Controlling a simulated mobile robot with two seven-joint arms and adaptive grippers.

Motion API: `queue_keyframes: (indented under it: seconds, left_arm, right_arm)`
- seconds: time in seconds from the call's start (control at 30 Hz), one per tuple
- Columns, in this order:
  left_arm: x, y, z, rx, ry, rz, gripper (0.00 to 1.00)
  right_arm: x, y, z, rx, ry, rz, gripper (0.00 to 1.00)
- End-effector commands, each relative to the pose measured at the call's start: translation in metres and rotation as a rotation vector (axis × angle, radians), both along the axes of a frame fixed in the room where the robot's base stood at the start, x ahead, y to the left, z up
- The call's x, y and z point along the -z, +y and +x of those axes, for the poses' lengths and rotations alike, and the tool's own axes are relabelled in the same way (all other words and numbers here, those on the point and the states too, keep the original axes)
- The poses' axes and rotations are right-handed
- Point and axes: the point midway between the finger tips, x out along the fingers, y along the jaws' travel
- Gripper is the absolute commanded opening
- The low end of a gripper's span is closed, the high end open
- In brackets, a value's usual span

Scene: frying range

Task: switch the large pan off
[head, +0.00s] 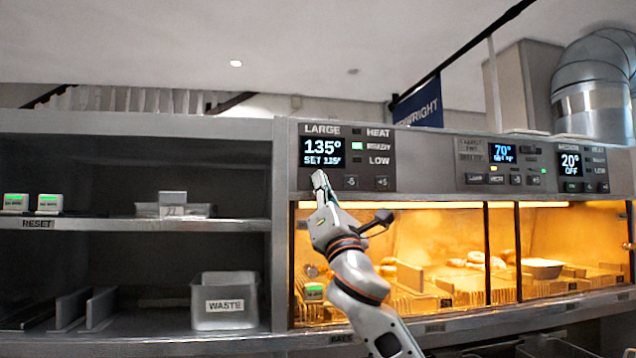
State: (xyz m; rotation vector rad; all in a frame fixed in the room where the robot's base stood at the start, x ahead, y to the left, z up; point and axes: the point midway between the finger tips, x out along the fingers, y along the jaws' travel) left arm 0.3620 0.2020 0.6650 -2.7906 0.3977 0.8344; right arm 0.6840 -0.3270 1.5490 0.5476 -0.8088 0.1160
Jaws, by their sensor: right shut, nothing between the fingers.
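The large pan's control panel (347,158) is at the upper middle of the head view, labelled LARGE. Its display (322,152) reads 135° with SET 135° below. The green READY light is lit; HEAT and LOW are dark. Two buttons, -5 (351,183) and +5 (382,183), show under the display. My right gripper (320,178) is shut and empty, its tips pointing up at the panel's lower left, just below the display. It hides whatever is there, and I cannot tell whether it touches the panel. My left gripper is out of view.
A middle panel (503,163) reads 70°; the medium panel (571,164) reads 20° OFF. A lit warming bay (420,232) with food lies below the panels. Shelves at left hold a WASTE bin (224,302) and small green-lit timers (50,203).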

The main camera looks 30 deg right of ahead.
Motion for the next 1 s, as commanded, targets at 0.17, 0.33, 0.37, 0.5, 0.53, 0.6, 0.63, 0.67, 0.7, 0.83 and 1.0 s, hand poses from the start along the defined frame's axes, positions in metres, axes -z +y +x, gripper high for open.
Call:
queue_keyframes:
  seconds: [0.17, 0.33, 0.37, 0.5, 0.53, 0.6, 0.63, 0.67, 0.7, 0.83, 1.0]
  left_arm:
    - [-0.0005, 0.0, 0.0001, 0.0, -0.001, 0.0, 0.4]
    - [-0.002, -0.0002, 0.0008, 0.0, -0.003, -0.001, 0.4]
    - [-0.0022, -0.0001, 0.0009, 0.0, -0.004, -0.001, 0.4]
    - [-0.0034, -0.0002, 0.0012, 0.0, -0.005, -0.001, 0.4]
    - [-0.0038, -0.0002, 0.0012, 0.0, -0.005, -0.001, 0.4]
    - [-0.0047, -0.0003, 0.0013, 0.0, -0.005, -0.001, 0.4]
    - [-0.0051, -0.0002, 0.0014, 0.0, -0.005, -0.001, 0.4]
    - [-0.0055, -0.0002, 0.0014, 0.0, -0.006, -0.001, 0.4]
    - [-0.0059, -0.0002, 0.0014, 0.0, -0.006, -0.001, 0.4]
    - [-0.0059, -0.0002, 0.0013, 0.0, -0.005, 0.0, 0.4]
    - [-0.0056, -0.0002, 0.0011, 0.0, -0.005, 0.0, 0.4]
  right_arm:
    - [0.0, 0.0, 0.0, 0.0, 0.0, 0.0, 0.0]
    - [0.0, -0.0001, 0.0, 0.0, 0.0, 0.0, 0.0]
    - [0.0, -0.0001, 0.0, 0.0, 0.0, 0.0, 0.0]
    - [-0.0002, -0.0004, 0.0012, 0.0, 0.0, 0.0, 0.0]
    - [-0.0003, -0.0005, 0.0019, 0.0, 0.0, 0.0, 0.0]
    - [-0.0006, -0.001, 0.0039, 0.001, 0.0, -0.001, 0.0]
    - [-0.0007, -0.0014, 0.005, 0.001, 0.0, -0.001, 0.0]
    - [-0.0007, -0.0017, 0.0061, 0.001, 0.0, -0.001, 0.0]
    - [-0.0006, -0.0021, 0.0075, 0.001, 0.0, -0.001, 0.0]
    - [-0.0003, -0.0024, 0.0089, 0.0, 0.0, 0.0, 0.0]
    - [0.0, -0.0024, 0.0089, 0.0, 0.0, 0.0, 0.0]
